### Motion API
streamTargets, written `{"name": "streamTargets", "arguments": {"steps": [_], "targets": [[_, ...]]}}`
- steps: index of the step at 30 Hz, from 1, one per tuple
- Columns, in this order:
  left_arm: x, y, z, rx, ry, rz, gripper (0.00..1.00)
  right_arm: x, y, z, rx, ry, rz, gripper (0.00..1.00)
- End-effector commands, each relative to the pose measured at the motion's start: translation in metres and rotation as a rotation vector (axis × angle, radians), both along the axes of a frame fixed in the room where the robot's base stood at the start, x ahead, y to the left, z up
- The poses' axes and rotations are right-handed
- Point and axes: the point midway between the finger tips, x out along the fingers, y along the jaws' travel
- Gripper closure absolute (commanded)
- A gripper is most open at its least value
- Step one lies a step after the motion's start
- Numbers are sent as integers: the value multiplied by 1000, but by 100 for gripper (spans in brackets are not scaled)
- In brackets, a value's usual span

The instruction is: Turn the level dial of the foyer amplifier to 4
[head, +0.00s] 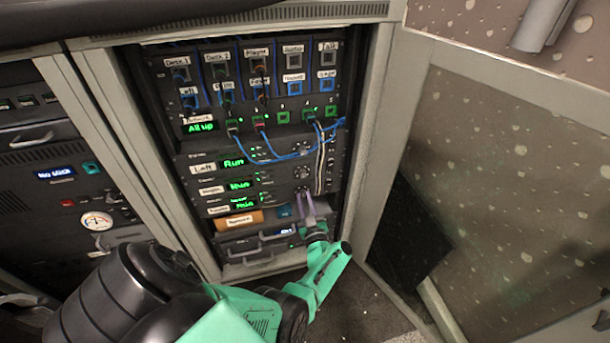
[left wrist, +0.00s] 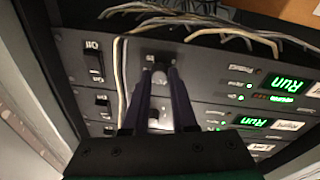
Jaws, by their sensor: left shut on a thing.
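Three amplifiers with green lit displays are stacked in the rack. The lowest one (head: 244,207) has a label too small to read surely; it is the top unit in the left wrist view (left wrist: 215,78), which looks turned over. My left gripper (head: 305,196) reaches up to the right part of this unit. In the left wrist view its two dark fingers (left wrist: 160,76) are shut on the level dial (left wrist: 160,64). The fingers hide most of the dial, and its number cannot be read. My right gripper is not in view.
Thin pale cables (head: 321,155) hang just right of the dials. Blue cables (head: 280,158) loop above. An open door (head: 500,170) stands at the right.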

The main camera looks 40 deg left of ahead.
Motion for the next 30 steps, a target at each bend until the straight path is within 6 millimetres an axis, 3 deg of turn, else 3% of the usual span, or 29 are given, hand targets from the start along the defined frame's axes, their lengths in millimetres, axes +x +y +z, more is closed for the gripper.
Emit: {"name": "streamTargets", "arguments": {"steps": [14,15,17,30], "targets": [[0,-1,-1,8,17,-2,100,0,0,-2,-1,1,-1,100],[0,-1,-1,8,17,-2,67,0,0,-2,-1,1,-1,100],[0,-1,-1,8,16,-2,44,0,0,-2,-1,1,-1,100],[-2,0,-1,9,15,-2,44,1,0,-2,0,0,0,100]]}}
